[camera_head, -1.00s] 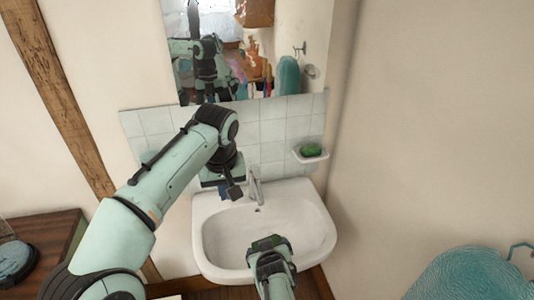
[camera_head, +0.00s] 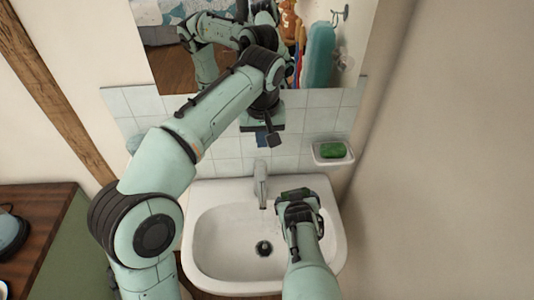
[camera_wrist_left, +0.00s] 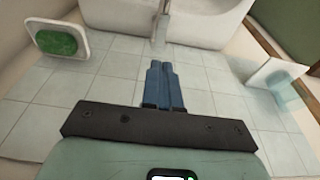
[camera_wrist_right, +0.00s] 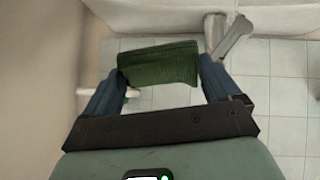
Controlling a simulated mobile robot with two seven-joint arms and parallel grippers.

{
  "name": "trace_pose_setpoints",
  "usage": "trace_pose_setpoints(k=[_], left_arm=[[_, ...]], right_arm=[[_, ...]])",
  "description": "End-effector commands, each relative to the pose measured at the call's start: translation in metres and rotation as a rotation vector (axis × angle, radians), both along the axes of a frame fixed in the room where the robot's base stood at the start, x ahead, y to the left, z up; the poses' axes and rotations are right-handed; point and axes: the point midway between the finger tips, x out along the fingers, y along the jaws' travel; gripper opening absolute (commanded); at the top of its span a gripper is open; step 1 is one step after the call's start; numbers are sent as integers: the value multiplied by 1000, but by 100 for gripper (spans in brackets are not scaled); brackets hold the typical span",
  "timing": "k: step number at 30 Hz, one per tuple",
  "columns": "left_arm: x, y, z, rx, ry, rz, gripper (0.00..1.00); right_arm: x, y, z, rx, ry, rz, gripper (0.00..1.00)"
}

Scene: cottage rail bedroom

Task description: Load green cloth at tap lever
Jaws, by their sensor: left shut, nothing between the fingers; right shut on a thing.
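The green cloth (camera_wrist_right: 160,65) is a dark green folded piece between the two blue fingers of my right gripper (camera_wrist_right: 160,85). In the head view, my right gripper (camera_head: 298,203) holds it over the right side of the basin, just right of the tap (camera_head: 261,185). The grey tap lever (camera_wrist_right: 236,40) shows in the right wrist view, right of the cloth, with a small apparent gap. My left gripper (camera_head: 268,138) hangs in front of the tiles, above the tap. Its blue fingers (camera_wrist_left: 163,85) are together and empty, pointing towards the tap (camera_wrist_left: 161,22).
The white washbasin (camera_head: 212,246) has a dark drain. A soap dish (camera_head: 333,161) with green soap (camera_head: 332,150) is on the wall at right. A mirror (camera_head: 240,70) hangs above the tiles. A wooden cabinet top (camera_head: 40,225) stands at left.

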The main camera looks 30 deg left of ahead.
Motion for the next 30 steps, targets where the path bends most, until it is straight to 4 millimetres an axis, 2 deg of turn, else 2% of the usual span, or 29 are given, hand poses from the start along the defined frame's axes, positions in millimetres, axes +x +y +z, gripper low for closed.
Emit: trace_pose_setpoints(k=[5,15,18,24,30], left_arm=[[3,3,-28,1,8,1,0],[15,10,-98,2,7,0,0],[13,9,-114,0,6,0,0],[10,7,-132,0,2,-1,0],[9,6,-135,0,1,0,0]], right_arm=[[-5,0,-11,0,8,0,66],[-11,0,-30,0,20,-1,66],[-13,0,-36,0,24,0,66],[-15,0,-40,0,26,-1,66],[-15,0,-41,0,26,-1,66]])
